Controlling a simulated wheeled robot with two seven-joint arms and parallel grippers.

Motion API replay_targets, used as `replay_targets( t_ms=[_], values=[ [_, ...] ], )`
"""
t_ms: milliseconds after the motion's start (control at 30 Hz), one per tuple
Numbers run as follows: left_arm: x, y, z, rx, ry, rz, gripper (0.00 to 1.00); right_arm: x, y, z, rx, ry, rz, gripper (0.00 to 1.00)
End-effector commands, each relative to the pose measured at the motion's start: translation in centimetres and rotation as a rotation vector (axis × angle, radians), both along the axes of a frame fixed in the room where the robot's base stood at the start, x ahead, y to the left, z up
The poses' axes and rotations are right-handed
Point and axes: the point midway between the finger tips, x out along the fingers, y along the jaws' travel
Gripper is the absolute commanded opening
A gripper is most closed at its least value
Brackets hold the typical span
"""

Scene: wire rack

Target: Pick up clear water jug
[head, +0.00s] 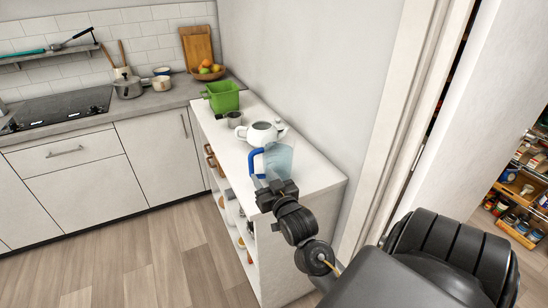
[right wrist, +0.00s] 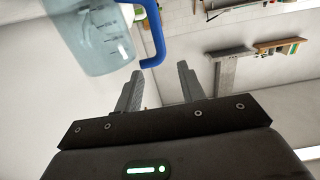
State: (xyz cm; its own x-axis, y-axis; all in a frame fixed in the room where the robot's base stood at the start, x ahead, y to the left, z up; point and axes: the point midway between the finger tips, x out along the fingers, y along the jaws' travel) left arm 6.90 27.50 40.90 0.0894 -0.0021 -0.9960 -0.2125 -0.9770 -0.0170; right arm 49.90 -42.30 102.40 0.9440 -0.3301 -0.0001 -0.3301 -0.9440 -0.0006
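The clear water jug (head: 281,157) has a bluish transparent body and a blue handle on its left side. It stands on the white shelf top near the front end. In the right wrist view the jug (right wrist: 95,38) fills the upper left, with its blue handle (right wrist: 157,32) toward the fingers. My right gripper (head: 266,181) is just in front of the jug, by the lower handle. In the right wrist view my right gripper (right wrist: 160,75) has its fingers apart and empty, with the handle's end just beyond the fingertips. My left gripper is not in view.
A white teapot (head: 261,133), a grey mug (head: 234,119) and a green bin (head: 222,97) stand behind the jug on the white shelf unit (head: 325,177). A wall runs along its right side. The wooden floor (head: 150,258) at left is clear.

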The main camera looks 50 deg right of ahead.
Motion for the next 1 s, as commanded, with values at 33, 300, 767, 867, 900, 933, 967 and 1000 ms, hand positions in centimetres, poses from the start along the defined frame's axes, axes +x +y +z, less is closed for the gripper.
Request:
replay_targets(
  t_ms=[33,300,767,867,900,933,967,1000],
  values=[
    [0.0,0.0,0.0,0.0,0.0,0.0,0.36,0.1,-0.1,0.1,-0.001,-0.003,-0.001,0.39],
    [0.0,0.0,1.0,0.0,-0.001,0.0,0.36,3.3,-1.1,0.2,-0.001,-0.001,0.0,0.39],
    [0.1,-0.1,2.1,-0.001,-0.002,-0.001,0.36,6.3,-2.2,0.2,0.0,0.001,0.0,0.39],
    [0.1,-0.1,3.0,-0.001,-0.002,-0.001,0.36,7.8,-2.6,0.3,-0.001,0.001,0.0,0.39],
    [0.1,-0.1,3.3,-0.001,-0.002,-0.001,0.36,8.4,-2.8,0.3,-0.002,0.002,0.0,0.39],
    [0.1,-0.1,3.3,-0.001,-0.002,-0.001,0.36,8.8,-2.9,0.2,-0.002,0.002,0.0,0.39],
    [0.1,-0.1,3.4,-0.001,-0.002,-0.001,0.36,9.2,-3.1,0.1,-0.001,0.001,0.001,0.39],
    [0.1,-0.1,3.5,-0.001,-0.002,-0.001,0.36,9.6,-3.2,0.1,-0.001,0.001,0.001,0.39]
  ],
)
